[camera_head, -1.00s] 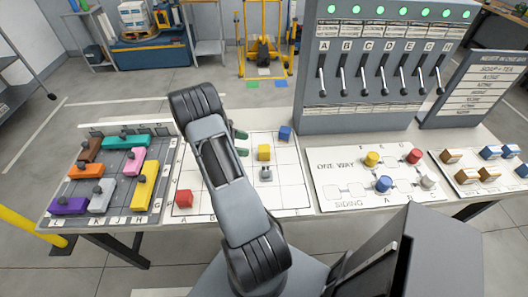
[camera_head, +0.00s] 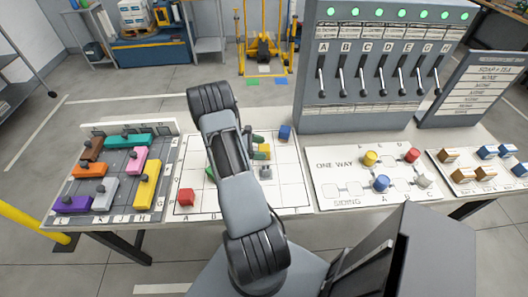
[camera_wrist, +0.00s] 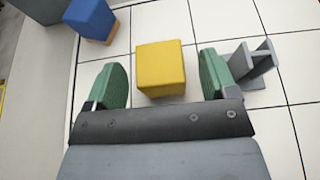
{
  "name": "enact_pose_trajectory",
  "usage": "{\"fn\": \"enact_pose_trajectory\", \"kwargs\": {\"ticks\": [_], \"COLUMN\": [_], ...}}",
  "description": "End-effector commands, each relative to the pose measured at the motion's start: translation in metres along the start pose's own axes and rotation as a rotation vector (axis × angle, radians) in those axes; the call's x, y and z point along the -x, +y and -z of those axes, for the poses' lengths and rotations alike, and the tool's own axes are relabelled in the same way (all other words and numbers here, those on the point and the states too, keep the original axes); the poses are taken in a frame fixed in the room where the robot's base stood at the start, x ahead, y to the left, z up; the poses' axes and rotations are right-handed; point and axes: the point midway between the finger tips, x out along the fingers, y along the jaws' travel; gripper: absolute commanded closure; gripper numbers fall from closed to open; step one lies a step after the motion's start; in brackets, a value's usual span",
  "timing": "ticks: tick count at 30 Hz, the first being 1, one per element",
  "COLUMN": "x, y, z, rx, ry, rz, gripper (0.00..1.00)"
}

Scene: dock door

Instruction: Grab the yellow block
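The yellow block (camera_head: 264,148) sits on the white gridded board, partly covered by my gripper in the head view. In the wrist view the yellow block (camera_wrist: 161,68) shows whole, centred ahead of my gripper (camera_wrist: 162,78). The two green fingers are wide apart, one on each side of the block's near part, with a visible gap on both sides. Nothing is held. How high the fingertips are above the board is hard to tell.
A grey I-shaped piece (camera_wrist: 253,65) stands close beside the right finger. A blue block (camera_wrist: 90,18) lies farther off at upper left. A red block (camera_head: 186,197) and a partly hidden green block (camera_head: 210,172) are on the same board (camera_head: 290,190). The lever panel (camera_head: 375,105) stands behind.

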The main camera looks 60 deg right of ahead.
Motion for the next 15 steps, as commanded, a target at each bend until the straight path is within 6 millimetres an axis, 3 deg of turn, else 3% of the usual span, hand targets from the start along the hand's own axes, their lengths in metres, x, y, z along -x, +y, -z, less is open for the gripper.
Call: {"fn": "enact_pose_trajectory", "kwargs": {"ticks": [2, 15], "x": [0.0002, 0.0003], "y": [0.0000, 0.0000], "z": [0.0000, -0.0002], "rx": [0.000, -0.001], "ry": [0.000, 0.000], "rz": [0.000, 0.001], "gripper": [0.28, 0.70]}}
